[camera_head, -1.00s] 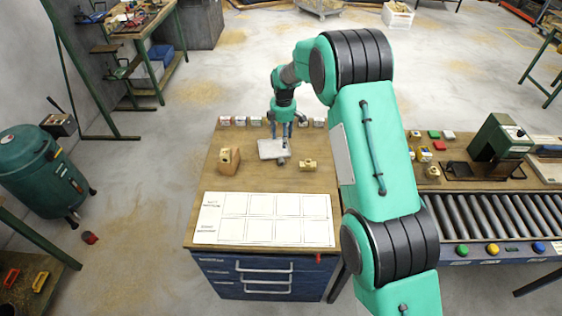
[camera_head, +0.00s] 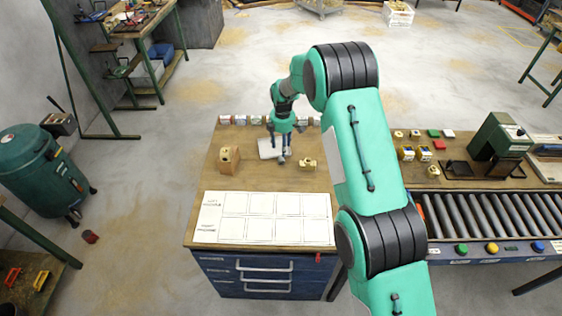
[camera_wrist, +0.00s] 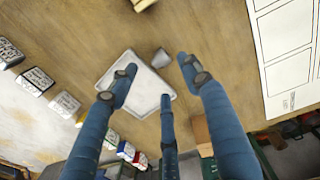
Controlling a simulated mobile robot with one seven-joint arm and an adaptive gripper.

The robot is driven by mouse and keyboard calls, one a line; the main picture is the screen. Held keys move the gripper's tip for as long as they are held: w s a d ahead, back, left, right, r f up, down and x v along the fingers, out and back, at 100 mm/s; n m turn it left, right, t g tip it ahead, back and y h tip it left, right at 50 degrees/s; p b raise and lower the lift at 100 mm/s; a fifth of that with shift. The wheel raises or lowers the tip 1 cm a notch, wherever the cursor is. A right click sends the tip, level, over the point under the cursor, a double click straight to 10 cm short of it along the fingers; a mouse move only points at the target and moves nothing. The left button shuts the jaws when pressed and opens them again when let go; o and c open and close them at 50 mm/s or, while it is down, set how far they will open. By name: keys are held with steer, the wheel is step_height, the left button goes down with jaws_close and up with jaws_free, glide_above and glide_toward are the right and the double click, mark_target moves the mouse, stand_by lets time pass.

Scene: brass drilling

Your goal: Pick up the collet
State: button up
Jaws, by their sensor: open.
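A small grey tapered piece, which looks like the collet (camera_wrist: 161,58), rests on the wooden bench beside the edge of a pale tray (camera_wrist: 136,84) in the wrist view. In the head view the tray (camera_head: 268,149) lies at the back middle of the bench, and my gripper's fingers largely hide the collet. My gripper (camera_head: 280,150) points down over the tray's right side. In the wrist view its blue fingers (camera_wrist: 160,76) are spread apart with nothing between them, and the collet appears near the gap between the tips.
A brass fitting (camera_head: 308,164) stands right of my gripper, and a wooden block (camera_head: 222,168) with a brass part stands left. Small boxes (camera_head: 240,120) line the back edge. A white grid sheet (camera_head: 262,230) covers the bench front. A roller conveyor (camera_head: 495,215) lies right.

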mark_target(281, 158)
steer(key=shift+w+f, duration=0.1)
steer(key=shift+f, duration=1.4)
steer(key=shift+f, duration=0.1)
steer(key=shift+w+a+f+p, duration=0.1)
steer(key=shift+f+p, duration=0.05)
steer(key=shift+f, duration=1.1)
steer(key=shift+w+a+f+p, duration=0.1)
steer(key=shift+f+p, duration=0.05)
steer(key=shift+f, duration=1.05)
jaws_close()
